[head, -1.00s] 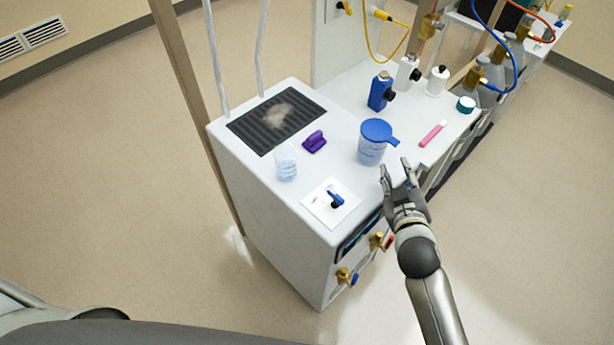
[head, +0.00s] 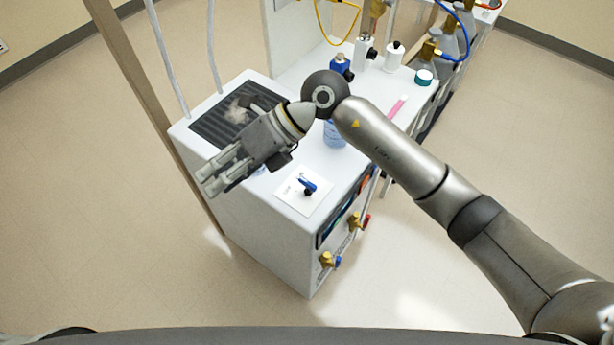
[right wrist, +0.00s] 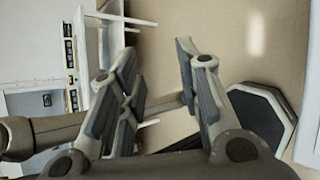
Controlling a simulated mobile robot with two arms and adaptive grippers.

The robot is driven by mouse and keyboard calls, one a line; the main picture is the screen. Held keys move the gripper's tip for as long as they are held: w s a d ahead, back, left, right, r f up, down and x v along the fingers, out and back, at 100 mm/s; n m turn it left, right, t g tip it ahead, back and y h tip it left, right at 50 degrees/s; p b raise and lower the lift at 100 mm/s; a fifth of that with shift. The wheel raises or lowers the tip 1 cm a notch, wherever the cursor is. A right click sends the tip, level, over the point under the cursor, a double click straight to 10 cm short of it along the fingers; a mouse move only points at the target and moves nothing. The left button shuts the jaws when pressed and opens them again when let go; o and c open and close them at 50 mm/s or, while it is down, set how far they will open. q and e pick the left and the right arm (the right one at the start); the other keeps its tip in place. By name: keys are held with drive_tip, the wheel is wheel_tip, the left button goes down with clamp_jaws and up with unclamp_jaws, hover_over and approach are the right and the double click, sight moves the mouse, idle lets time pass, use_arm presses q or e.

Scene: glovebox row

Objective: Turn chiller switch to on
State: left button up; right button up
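The white cabinet (head: 262,215) has a dark display strip (head: 336,222) along its front panel, with brass fittings below it. An orange-red spot (head: 365,185) shows at the panel's far end. I cannot tell for sure which part is the chiller switch. A blue-handled fitting (head: 307,185) sits on a white square plate (head: 292,199) on the cabinet top. My right gripper (head: 209,180) is over the top's left edge, pointing left, away from the panel. In the right wrist view its fingers (right wrist: 155,65) are apart with nothing between them. My left gripper is not in view.
The floor in front is clear.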

drive_tip(key=w+d+f+t+h, duration=0.2)
drive_tip(key=w+d+f+h, duration=0.2)
drive_tip(key=d+h, duration=0.25)
drive_tip(key=t+h, duration=0.2)
drive_tip(key=h, duration=0.2)
approach(308, 182)
wheel_tip(308, 182, down, 9)
drive_tip(key=p, duration=0.3)
drive_tip(key=shift+r, duration=0.1)
drive_tip(key=shift+c, duration=0.2)
clamp_jaws()
